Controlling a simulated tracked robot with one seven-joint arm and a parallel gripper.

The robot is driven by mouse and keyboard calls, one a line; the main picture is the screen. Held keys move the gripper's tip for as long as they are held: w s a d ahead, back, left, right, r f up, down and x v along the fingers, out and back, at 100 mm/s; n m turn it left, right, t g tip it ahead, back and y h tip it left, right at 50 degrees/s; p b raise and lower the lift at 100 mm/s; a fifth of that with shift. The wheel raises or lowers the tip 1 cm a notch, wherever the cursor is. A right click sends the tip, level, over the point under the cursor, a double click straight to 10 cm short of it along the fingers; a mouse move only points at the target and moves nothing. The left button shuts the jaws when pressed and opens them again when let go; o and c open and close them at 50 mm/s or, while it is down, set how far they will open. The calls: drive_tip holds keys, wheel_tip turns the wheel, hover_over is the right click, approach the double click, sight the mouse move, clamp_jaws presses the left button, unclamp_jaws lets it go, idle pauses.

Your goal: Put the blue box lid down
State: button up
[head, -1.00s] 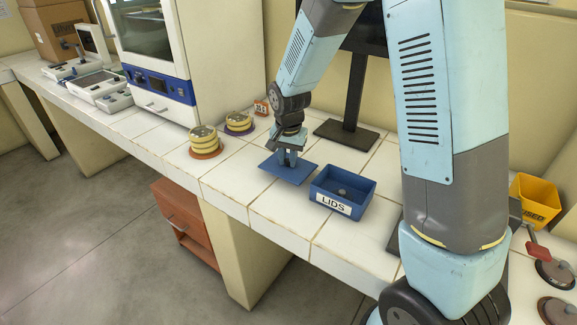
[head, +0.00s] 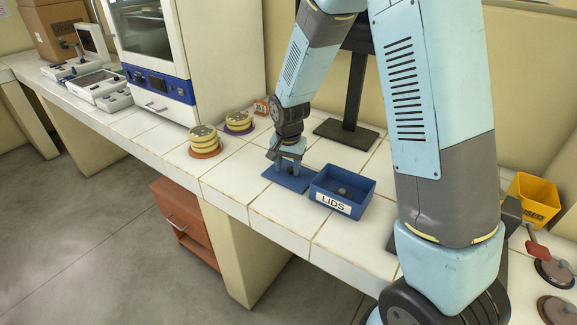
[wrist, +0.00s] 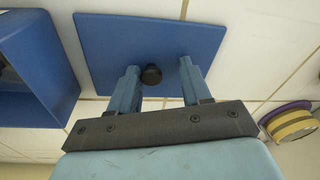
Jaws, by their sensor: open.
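The blue box lid (head: 280,181) is a flat blue plate with a dark round knob. It lies on the white tiled bench, just left of the blue box labelled LIDS (head: 343,186). In the wrist view the lid (wrist: 120,40) shows its knob (wrist: 151,74) between my two fingers. My gripper (head: 290,168) is over the lid with its fingers open, standing apart on both sides of the knob. The wrist view shows my gripper (wrist: 160,82) with gaps between each finger and the knob. The LIDS box (wrist: 45,60) also shows there, beside the lid.
Stacked yellow-lidded dishes on an orange base (head: 204,143) and on a purple base (head: 239,122) stand left of the lid. A monitor stand (head: 346,134) is behind. A yellow bin (head: 533,197) is at the right. Bare tiles (head: 232,172) lie at the front left.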

sight(288, 177)
wheel_tip(288, 177, up, 12)
drive_tip(key=s, duration=0.2)
drive_tip(key=s+d+r+n+t, duration=0.2)
drive_tip(key=s+d+r, duration=0.7)
drive_tip(key=d+r, duration=0.25)
drive_tip(key=s+d+r+n+t, duration=0.1)
drive_tip(key=s+d+r, duration=0.1)
drive_tip(key=s, duration=0.5)
drive_tip(key=s+d+r+n+t, duration=0.1)
drive_tip(key=s+d+r, duration=0.2)
drive_tip(key=s+d, duration=0.2)
drive_tip(key=shift+s+d, duration=0.25)
drive_tip(key=shift+s, duration=0.95)
